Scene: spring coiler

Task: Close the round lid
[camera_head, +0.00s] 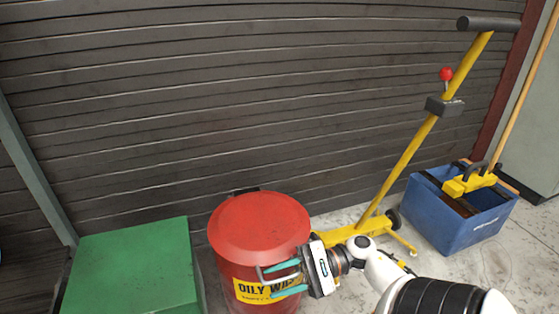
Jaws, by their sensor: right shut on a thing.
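A red round bin (236,270) with a yellow "OILY WASTE" label stands by the wall at the lower middle. Its round red lid (260,222) lies over the top, and no opening shows from here. My right gripper (277,279), with teal fingers, reaches in from the right in front of the bin, below the lid's rim. It is shut on a thin grey handle-like bar (264,280) at the bin's front, which its fingers partly hide, along with part of the label. My left gripper is out of view.
A green box (130,265) stands left of the bin. A yellow trolley (405,160) with a tall handle stands behind my right arm. A blue crate (440,220) is further right. Bare concrete floor (495,270) shows at lower right. A dark slatted wall closes the back.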

